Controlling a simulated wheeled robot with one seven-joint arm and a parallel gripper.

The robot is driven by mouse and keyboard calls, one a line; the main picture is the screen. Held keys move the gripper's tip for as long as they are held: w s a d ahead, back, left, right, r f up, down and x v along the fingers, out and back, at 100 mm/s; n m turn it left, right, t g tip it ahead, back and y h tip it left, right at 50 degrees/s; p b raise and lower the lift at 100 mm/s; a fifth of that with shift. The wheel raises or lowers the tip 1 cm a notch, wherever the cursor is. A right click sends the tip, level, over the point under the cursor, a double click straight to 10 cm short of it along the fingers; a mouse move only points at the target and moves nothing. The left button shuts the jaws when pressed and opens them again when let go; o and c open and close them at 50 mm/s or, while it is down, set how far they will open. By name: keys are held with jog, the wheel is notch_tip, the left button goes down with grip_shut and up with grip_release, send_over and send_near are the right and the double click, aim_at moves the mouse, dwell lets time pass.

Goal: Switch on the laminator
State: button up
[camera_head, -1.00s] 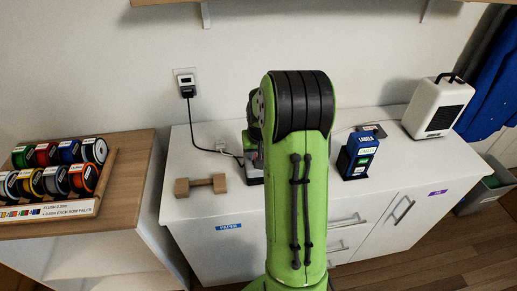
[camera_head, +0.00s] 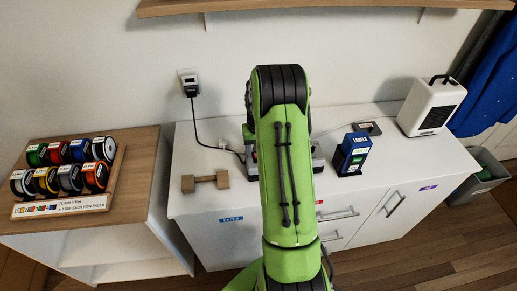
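A low grey and black device, likely the laminator (camera_head: 317,161), sits on the white cabinet behind my arm. Only its right end and a bit of its left side show; my green arm hides its middle. Any switch on it cannot be made out. A black cable runs from its left side up to a wall socket (camera_head: 188,82). My arm reaches forward over the cabinet front, and its bent part covers the place where my gripper would be. My gripper is hidden, so its fingers and any contact do not show.
The white cabinet top (camera_head: 400,160) holds a brown dumbbell-shaped block (camera_head: 206,182) at left, a blue label box (camera_head: 352,152) and a white machine with a black handle (camera_head: 431,105) at right. A spool rack (camera_head: 62,204) stands on the left shelf. A wooden shelf (camera_head: 300,6) hangs above.

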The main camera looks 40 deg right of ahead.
notch_tip(320, 180, up, 16)
jog(key=p, duration=0.2)
jog(key=shift+s+a+f, duration=0.15)
jog(key=shift+s, duration=0.05)
dwell(0.4)
